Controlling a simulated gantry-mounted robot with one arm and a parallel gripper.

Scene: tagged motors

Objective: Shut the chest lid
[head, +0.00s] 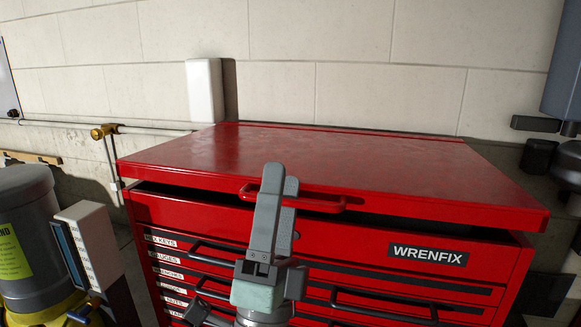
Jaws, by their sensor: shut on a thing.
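The red tool chest's lid (330,165) is lowered nearly flat over the cabinet. A dark gap shows under its front edge, so it stands slightly raised. A red bar handle (325,204) sticks out from the lid's front edge. My gripper (278,184) reaches up from below to this handle and is shut on its left part. The fingers hide that part of the handle. The chest body (510,262) below bears a WRENFIX label and several drawers with dark handles.
A grey cylinder motor (25,225) with a yellow tag stands at the left, beside a pale box (92,245). A pipe with a brass fitting (104,131) and a white box (205,90) are on the wall behind. Dark fittings (540,155) are close at the right.

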